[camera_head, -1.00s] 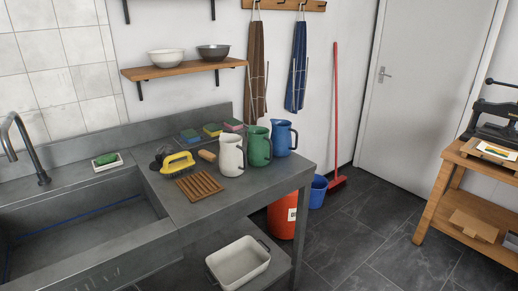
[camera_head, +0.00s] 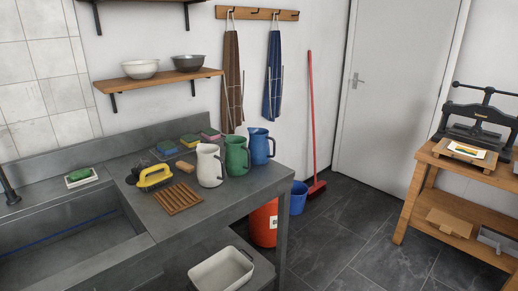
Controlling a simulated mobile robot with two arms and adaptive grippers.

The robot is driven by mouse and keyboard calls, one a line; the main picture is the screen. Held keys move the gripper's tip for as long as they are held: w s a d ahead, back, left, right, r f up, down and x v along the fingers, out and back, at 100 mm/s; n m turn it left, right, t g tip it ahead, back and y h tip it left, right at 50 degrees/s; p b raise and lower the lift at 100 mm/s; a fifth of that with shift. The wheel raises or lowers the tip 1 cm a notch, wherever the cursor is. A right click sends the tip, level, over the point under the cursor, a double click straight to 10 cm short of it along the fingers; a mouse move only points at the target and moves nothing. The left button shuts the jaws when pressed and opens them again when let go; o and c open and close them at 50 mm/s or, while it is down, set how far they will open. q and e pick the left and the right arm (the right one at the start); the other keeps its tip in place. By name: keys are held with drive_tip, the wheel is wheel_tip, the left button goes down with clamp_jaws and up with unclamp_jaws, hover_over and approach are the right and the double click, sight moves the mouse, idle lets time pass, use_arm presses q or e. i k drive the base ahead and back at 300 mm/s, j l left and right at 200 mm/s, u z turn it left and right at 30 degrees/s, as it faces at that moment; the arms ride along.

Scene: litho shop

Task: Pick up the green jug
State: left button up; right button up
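The green jug (camera_head: 237,157) stands upright on the right part of the grey sink counter (camera_head: 215,207). It is between a white jug (camera_head: 209,166) at its left and a blue jug (camera_head: 260,146) at its right. The three stand close together, and the white jug slightly overlaps the green one's left side in view. The green jug's handle shows on its right side. Neither of my grippers is in view.
A wooden slatted rack (camera_head: 178,198) and a yellow brush (camera_head: 154,177) lie left of the jugs. Sponges (camera_head: 189,141) lie behind. An orange bin (camera_head: 264,224) and blue bucket (camera_head: 298,197) stand by the counter's right end. Dark floor (camera_head: 350,245) is clear toward the press bench (camera_head: 450,196).

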sight(237, 160)
drive_tip(key=i+j+u, duration=0.25)
drive_tip(key=i, duration=0.2)
drive_tip(key=i+j+u, duration=0.25)
drive_tip(key=i, duration=0.25)
drive_tip(key=l, duration=0.1)
